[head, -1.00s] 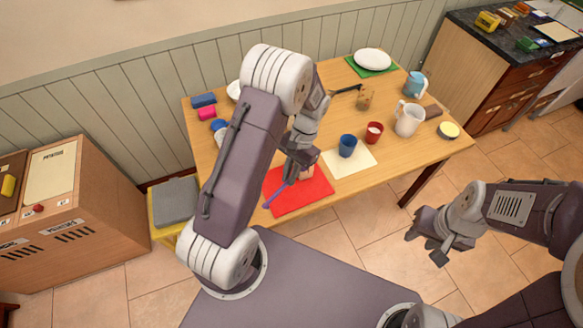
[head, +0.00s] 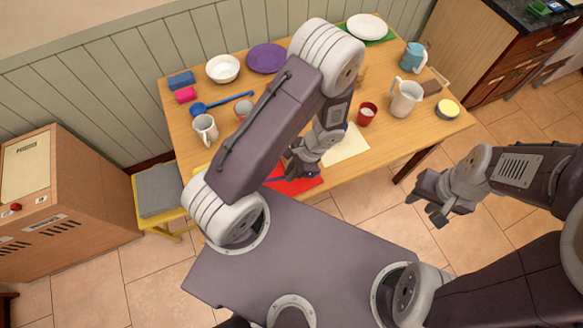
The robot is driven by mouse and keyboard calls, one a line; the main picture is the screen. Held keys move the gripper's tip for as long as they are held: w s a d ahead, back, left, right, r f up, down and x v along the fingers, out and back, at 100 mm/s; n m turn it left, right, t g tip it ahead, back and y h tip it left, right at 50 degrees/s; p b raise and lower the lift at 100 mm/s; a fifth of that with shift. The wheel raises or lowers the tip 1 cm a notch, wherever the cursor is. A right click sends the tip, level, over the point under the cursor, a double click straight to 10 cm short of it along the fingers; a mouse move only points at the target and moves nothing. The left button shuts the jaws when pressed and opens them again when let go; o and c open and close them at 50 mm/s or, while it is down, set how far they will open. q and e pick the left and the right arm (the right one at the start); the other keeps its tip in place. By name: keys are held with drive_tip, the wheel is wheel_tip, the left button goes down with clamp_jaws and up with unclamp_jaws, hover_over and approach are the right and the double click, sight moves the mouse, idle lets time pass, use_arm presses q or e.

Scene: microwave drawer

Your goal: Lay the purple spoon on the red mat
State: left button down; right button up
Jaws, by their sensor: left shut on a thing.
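The red mat (head: 305,184) lies at the near edge of the wooden table, partly covered by my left arm and gripper. My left gripper (head: 291,174) is low over the mat and shut on the purple spoon (head: 275,180). Only a short bit of the spoon shows, to the left of the jaws and over the mat. The rest is hidden, and I cannot tell whether it touches the mat. My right gripper (head: 425,207) is open and empty, off the table's right near side.
A cream mat (head: 346,147) lies right of the red mat, with a red cup (head: 367,114) and white jug (head: 405,98) beyond. A white mug (head: 205,128), blue ladle (head: 222,104), white bowl (head: 222,69) and purple plate (head: 266,58) stand on the left.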

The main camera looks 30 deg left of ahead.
sight(287, 187)
use_arm(q)
drive_tip(key=shift+s+r, duration=0.15)
drive_tip(key=shift+s, duration=0.1)
wheel_tip(287, 187, down, 8)
drive_tip(key=b, duration=0.6)
drive_tip(key=shift+w+b, duration=0.15)
drive_tip(key=shift+b, duration=0.2)
drive_tip(key=c, duration=1.1)
unclamp_jaws()
drive_tip(key=shift+c, duration=0.2)
drive_tip(key=o, duration=0.6)
drive_tip(key=shift+c, duration=0.2)
